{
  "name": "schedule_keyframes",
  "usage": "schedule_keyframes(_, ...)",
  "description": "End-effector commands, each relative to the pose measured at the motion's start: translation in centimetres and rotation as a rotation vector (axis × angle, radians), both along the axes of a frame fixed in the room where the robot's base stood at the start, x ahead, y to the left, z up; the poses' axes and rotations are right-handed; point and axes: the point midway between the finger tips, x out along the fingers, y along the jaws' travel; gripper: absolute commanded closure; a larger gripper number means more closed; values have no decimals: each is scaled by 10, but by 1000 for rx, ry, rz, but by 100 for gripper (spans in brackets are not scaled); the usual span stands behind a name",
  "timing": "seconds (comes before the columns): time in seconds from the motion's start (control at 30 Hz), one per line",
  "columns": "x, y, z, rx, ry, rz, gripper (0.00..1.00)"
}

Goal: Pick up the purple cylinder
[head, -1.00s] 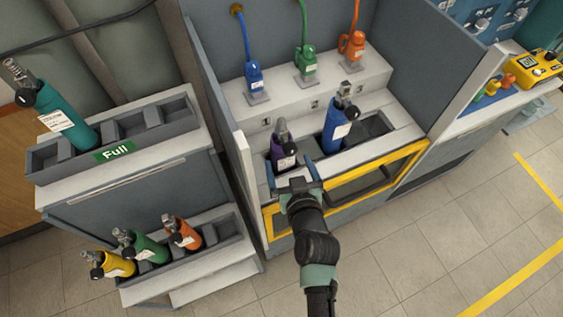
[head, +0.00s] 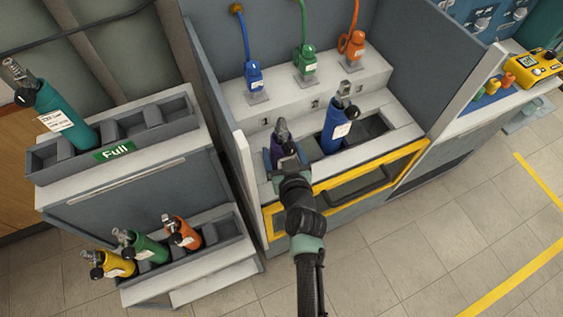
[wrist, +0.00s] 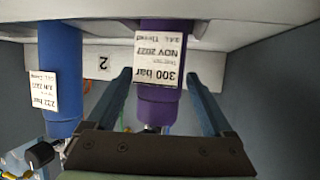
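The purple cylinder (head: 278,145) stands in the left slot of the bench rack, its grey valve on top. My gripper (head: 284,158) is at its front and partly hides it in the head view. In the wrist view the purple cylinder (wrist: 163,104), with a white "300 bar NOV 2027" label, is between the two blue-grey fingers of my gripper (wrist: 157,76). The fingers are open, one on each side of it, with gaps showing.
A blue cylinder (head: 336,133) stands in the slot to the right; it also shows in the wrist view (wrist: 60,75). Blue, green and orange hose fittings (head: 305,66) stand behind. A yellow-framed front (head: 345,187) is below. The left rack (head: 120,140) holds a teal cylinder.

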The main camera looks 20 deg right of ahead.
Motion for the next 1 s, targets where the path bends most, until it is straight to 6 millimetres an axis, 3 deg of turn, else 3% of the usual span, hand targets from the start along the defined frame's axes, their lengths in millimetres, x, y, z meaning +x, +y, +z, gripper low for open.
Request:
schedule_keyframes(0.03,0,0,0,0,0,0,25)
schedule_keyframes(0.4,0,1,0,1,1,1,92)
schedule_keyframes(0.47,0,1,0,1,1,1,100)
schedule_keyframes(0.83,2,0,8,-2,-10,-1,100)
schedule_keyframes(1.0,2,0,23,-4,-12,-1,100)
